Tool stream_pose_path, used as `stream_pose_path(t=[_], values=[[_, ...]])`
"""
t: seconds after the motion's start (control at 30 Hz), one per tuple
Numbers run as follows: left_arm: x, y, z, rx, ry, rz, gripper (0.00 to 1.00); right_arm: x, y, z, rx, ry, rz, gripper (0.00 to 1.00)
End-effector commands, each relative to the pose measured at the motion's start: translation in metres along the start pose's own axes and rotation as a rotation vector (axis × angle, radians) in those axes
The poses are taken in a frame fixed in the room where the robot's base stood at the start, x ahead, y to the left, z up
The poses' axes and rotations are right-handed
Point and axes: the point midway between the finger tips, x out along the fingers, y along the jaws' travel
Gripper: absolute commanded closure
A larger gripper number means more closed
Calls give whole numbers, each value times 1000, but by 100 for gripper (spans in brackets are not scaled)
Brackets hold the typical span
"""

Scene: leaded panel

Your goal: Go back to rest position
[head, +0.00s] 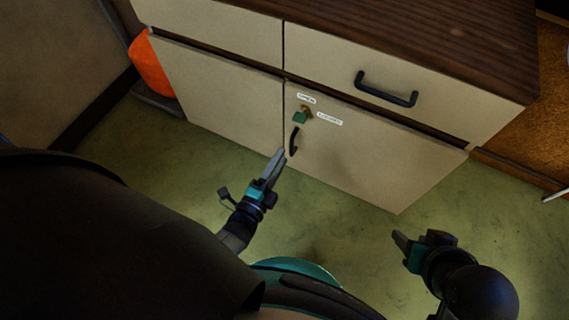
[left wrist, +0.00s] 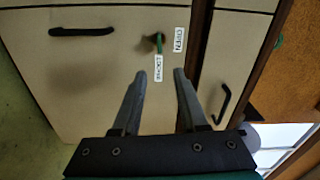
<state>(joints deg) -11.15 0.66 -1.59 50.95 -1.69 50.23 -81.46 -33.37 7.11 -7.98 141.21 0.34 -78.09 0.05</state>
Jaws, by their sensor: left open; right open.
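My left gripper (head: 279,158) is in front of the cabinet's lower right door (head: 360,160), with its fingertips close to the small curved black door handle (head: 294,140). In the left wrist view its two fingers (left wrist: 159,76) are apart with nothing between them. My right gripper (head: 400,243) is open and empty over the floor at the lower right, apart from the cabinet. A green-headed key or knob (head: 300,118) sits in the lower right door by labels reading OPEN and LOCKED; it also shows beyond the fingertips in the left wrist view (left wrist: 159,44).
The drawer above has a black handle (head: 386,90) and looks shut, as does the lower door. The dark wooden top (head: 440,30) overhangs at the upper right. An orange object (head: 150,68) stands left of the cabinet. Green floor (head: 350,230) is clear between my grippers.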

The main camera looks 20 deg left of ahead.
Motion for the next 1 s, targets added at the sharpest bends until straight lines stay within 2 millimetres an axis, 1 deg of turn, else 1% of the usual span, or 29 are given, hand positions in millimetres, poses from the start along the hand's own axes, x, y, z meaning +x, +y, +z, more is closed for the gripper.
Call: stream_pose_path(t=[0.2, 0.6, 0.73, 0.87, 1.0], values=[[1, -1, 3, 0, 1, -1, 57, 3, -4, 2, -3, -7, -8, 50], [1, -1, 2, 0, 1, -1, 57, 3, -3, 2, -2, -7, -8, 50], [2, -1, 2, -9, 0, 4, 57, 1, -2, -1, 4, 4, -5, 50], [8, -1, 3, -67, -4, 50, 57, 2, -2, 0, 2, 1, -5, 50], [18, -2, 2, -203, -25, 153, 57, 2, -2, 1, 1, -2, -5, 50]])
